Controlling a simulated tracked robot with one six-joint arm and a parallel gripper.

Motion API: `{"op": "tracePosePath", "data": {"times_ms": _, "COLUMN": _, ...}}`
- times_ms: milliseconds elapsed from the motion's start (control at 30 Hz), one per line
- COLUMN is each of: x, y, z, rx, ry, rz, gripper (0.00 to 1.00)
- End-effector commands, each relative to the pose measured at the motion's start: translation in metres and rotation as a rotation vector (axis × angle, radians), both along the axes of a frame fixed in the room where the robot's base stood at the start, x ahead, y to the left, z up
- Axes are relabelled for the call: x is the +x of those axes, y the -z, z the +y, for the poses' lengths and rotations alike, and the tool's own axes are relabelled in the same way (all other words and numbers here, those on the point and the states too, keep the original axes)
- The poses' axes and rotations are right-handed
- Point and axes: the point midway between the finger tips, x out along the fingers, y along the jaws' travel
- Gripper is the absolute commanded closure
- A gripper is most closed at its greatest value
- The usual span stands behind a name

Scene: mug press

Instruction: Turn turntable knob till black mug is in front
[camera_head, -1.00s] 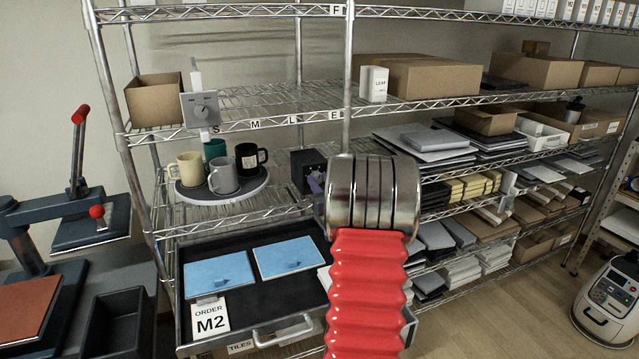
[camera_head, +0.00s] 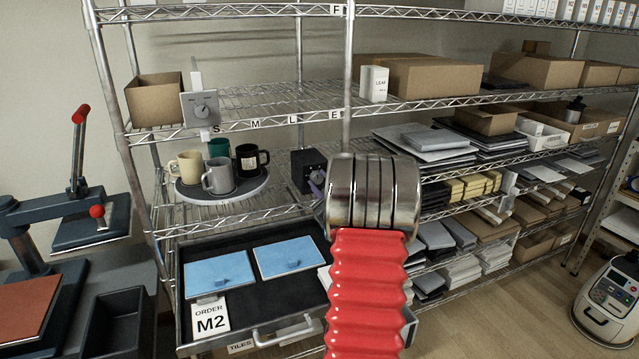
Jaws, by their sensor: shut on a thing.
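The round turntable (camera_head: 205,197) stands on the wire shelf at left. The black mug (camera_head: 247,160) is at its right side, with a pale label. A grey mug (camera_head: 218,178) is at the front, a cream mug (camera_head: 187,167) at the left, and a green mug (camera_head: 217,148) at the back. A dark control box (camera_head: 303,170) stands to the right of the turntable. My gripper (camera_head: 317,184) is at this box's right face, shut on the turntable knob. Only a small purplish part shows; my wrist hides the rest and the knob.
A grey dial box (camera_head: 200,108) hangs at the upper shelf's edge. Below, an open drawer (camera_head: 245,310) holds blue tiles and an order card (camera_head: 210,318). A press (camera_head: 75,215) stands at left. Shelves at right hold boxes and stacks.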

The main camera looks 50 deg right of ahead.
Motion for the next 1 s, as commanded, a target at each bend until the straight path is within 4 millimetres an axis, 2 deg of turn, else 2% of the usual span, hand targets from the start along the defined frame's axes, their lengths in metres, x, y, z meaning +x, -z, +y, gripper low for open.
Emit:
{"op": "tracePosePath", "data": {"times_ms": 400, "x": 0.0023, "y": 0.0012, "z": 0.003, "rx": -0.192, "ry": -0.006, "rz": 0.115, "gripper": 0.93}}
{"op": "tracePosePath", "data": {"times_ms": 900, "x": 0.0029, "y": 0.0019, "z": 0.0039, "rx": -0.213, "ry": -0.008, "rz": 0.128, "gripper": 0.93}}
{"op": "tracePosePath", "data": {"times_ms": 933, "x": 0.0029, "y": 0.002, "z": 0.004, "rx": -0.213, "ry": -0.008, "rz": 0.128, "gripper": 0.7}}
{"op": "tracePosePath", "data": {"times_ms": 1000, "x": 0.0028, "y": 0.0018, "z": 0.0036, "rx": -0.212, "ry": -0.008, "rz": 0.128, "gripper": 0.65}}
